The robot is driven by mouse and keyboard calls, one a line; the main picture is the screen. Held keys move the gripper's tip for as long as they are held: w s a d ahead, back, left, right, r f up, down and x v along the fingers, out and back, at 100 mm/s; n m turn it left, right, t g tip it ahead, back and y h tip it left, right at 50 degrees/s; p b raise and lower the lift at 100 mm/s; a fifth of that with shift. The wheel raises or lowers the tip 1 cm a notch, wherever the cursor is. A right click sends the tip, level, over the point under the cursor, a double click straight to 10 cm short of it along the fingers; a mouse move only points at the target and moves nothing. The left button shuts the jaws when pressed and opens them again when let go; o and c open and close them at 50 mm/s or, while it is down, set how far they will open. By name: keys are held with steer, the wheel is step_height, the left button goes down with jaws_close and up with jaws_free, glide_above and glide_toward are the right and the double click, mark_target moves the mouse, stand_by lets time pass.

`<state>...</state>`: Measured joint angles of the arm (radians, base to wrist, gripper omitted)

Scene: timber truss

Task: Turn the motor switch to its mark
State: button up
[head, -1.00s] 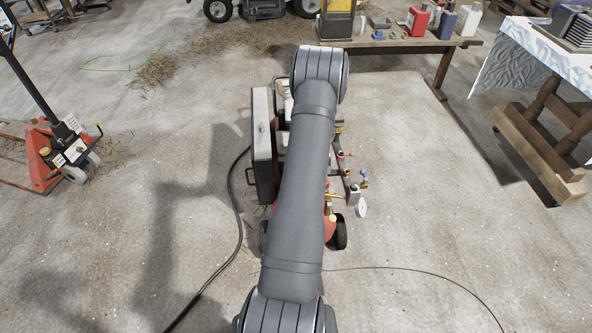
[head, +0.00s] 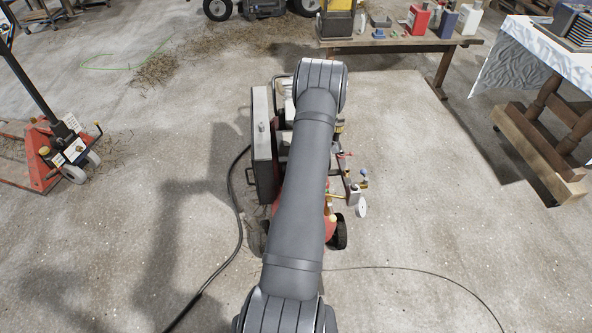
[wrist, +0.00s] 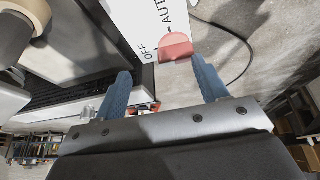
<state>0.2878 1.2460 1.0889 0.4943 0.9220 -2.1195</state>
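The motor switch (wrist: 177,46) is a red knob on a white plate (wrist: 134,20) lettered "OFF" and "AUTO" in the wrist view. Its mark is not clearly discernible. My gripper (wrist: 162,68) has two blue fingers set apart. The red knob lies just beyond and between the fingertips, nearer the right one, with a clear gap to the left one. I cannot tell if the right fingertip touches it. In the head view my arm covers the gripper and the switch. The red wheeled machine (head: 330,228) shows partly behind my arm.
A grey upright box (head: 262,150) stands on the machine's left side; brass fittings and a gauge (head: 361,210) stick out right. A black hose (head: 239,225) lies on the floor. A pallet jack (head: 62,150) is at left, a bench (head: 400,42) at the back.

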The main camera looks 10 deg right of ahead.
steer(key=shift+s+a+f, duration=0.25)
steer(key=shift+s+f, duration=0.65)
steer(key=shift+f, duration=0.15)
steer(key=shift+c, duration=0.4)
steer(key=shift+d+r, duration=0.35)
steer(key=shift+r, duration=0.25)
steer(key=shift+c, duration=1.2)
steer(key=o, duration=0.5)
steer(key=shift+d+r, duration=0.2)
steer(key=shift+r, duration=0.15)
steer(key=shift+w+v, duration=0.2)
steer(key=shift+v, duration=1.95)
steer(key=shift+a, duration=0.1)
